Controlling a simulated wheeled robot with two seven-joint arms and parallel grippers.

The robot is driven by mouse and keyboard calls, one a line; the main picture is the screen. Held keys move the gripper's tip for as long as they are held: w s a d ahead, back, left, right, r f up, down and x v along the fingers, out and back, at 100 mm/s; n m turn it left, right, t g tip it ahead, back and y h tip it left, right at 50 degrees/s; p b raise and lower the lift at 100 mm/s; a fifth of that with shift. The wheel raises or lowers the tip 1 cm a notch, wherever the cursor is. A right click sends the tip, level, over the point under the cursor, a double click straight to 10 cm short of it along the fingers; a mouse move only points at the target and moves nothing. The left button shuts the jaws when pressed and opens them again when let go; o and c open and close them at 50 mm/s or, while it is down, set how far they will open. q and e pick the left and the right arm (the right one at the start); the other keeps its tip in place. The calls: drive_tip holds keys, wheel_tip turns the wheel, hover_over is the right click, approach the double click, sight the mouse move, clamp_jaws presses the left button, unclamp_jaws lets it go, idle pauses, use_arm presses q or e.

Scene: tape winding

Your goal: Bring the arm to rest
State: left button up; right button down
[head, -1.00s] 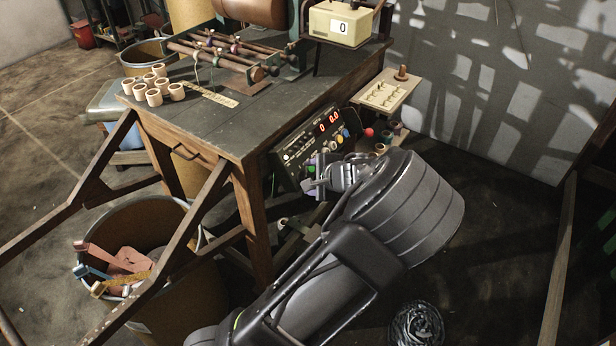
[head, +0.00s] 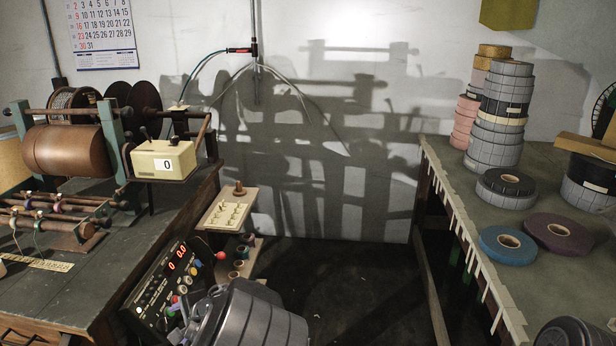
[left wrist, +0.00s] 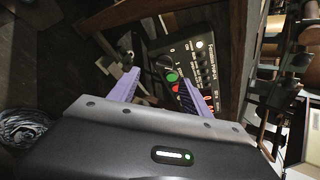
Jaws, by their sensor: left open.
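My left gripper (left wrist: 157,88) is open and empty in the left wrist view. Its two lilac fingers are spread apart, with the black control panel (left wrist: 190,60) behind them. I cannot tell whether a finger touches the panel. In the head view, my left arm's dark grey wrist is at the bottom edge, beside the control panel (head: 160,295) with its red digits and coloured buttons. The fingers are hard to make out there.
The winding bench (head: 95,275) is at left, with a cream counter box (head: 163,160) reading 0. A small pegged shelf (head: 228,208) juts from its side. At right, a table (head: 450,180) bears tape rolls (head: 508,243). Bare floor (head: 340,285) lies between.

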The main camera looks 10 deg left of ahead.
use_arm(q)
drive_tip(key=s+d+f+n+g+h+p, duration=0.2)
drive_tip(key=s+d+f+h, duration=0.2)
drive_tip(key=s+d+f, duration=0.5)
drive_tip(key=s+d+f+n+g+h+p, duration=0.2)
drive_tip(key=s+d+f+h+p, duration=0.15)
drive_tip(key=s+f, duration=0.6)
drive_tip(key=s+d+n+h+p, duration=0.1)
drive_tip(key=s+d+n+h, duration=0.1)
drive_tip(key=d, duration=0.6)
drive_tip(key=s+d+n+t+h+p, duration=0.1)
drive_tip(key=s+d+n+h, duration=0.2)
drive_tip(key=d, duration=0.6)
drive_tip(key=shift+s+d+r+n, duration=0.3)
drive_tip(key=shift+s+n, duration=0.6)
drive_tip(key=shift+s, duration=0.25)
drive_tip(key=shift+h, duration=0.25)
